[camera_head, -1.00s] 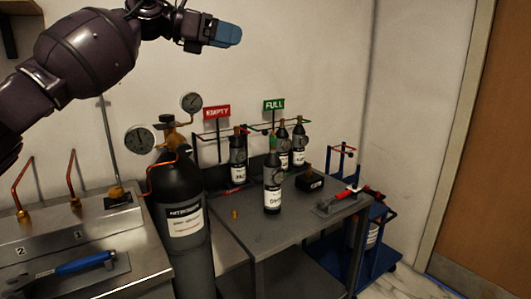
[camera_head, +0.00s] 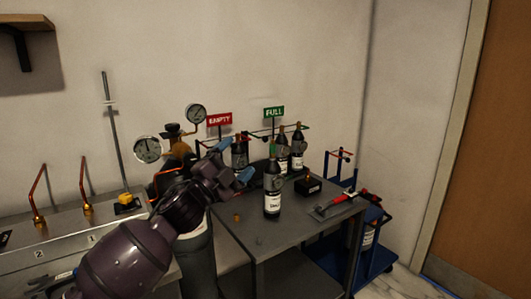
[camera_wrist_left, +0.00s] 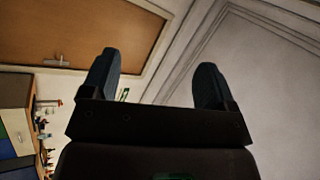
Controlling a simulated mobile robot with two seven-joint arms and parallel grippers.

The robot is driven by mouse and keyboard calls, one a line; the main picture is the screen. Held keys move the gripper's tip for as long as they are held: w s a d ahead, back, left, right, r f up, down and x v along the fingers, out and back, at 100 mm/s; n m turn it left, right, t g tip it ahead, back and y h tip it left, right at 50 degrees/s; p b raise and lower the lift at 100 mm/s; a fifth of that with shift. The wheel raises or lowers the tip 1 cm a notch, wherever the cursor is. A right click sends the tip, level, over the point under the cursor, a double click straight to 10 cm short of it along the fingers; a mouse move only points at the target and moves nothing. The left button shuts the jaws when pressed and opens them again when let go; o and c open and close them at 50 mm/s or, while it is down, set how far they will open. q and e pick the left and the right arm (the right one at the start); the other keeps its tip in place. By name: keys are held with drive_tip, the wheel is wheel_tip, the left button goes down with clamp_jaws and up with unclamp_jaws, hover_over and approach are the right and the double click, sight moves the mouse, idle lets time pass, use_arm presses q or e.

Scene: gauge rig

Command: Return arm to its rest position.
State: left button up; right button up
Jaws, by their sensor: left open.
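My left arm comes in from the lower left in the head view, its dark purple links in front of the large black gas cylinder (camera_head: 197,258). My left gripper (camera_head: 234,161) is open, its two blue fingers apart and pointing right. It appears in front of the grey table's back left part, near the small bottles in the picture; its exact distance from them I cannot tell. In the left wrist view the open fingers (camera_wrist_left: 156,78) have nothing between them, with wall and door beyond. My right gripper is not in view.
A small black bottle (camera_head: 272,192) stands on the grey table (camera_head: 262,236). More bottles stand behind, by the red EMPTY sign (camera_head: 219,119) and green FULL sign (camera_head: 274,113). A red-handled tool (camera_head: 340,203) lies at the right. A blue cart (camera_head: 372,262) stands beyond.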

use_arm(q)
drive_tip(key=s+a+f+n+y+p, duration=0.1)
drive_tip(key=s+a+f+n+y, duration=0.2)
drive_tip(key=s+a+f+n, duration=0.25)
drive_tip(key=s+a+f+n+g+y+p, duration=0.1)
drive_tip(key=s+a+f+n+y, duration=0.2)
drive_tip(key=s+f, duration=0.45)
drive_tip(key=s+a+f+n+y+p, duration=0.1)
drive_tip(key=s+a+f+n+y, duration=0.25)
drive_tip(key=f+n, duration=0.4)
drive_tip(key=s+a+f+n+g+y, duration=0.1)
drive_tip(key=s+a+f+g, duration=0.1)
drive_tip(key=s+f, duration=0.4)
drive_tip(key=s+a+f+n+g+y+p, duration=0.1)
drive_tip(key=s+f, duration=0.5)
drive_tip(key=s, duration=0.7)
drive_tip(key=s+a+f+n+g+y+p, duration=0.1)
drive_tip(key=s+a+f+g+y, duration=0.1)
drive_tip(key=s+a+f, duration=0.3)
drive_tip(key=s+f, duration=0.1)
drive_tip(key=s, duration=0.3)
drive_tip(key=shift+s+a+f+n+g, duration=0.15)
drive_tip(key=shift+s+a+n+g, duration=0.05)
drive_tip(key=shift+n+g, duration=0.1)
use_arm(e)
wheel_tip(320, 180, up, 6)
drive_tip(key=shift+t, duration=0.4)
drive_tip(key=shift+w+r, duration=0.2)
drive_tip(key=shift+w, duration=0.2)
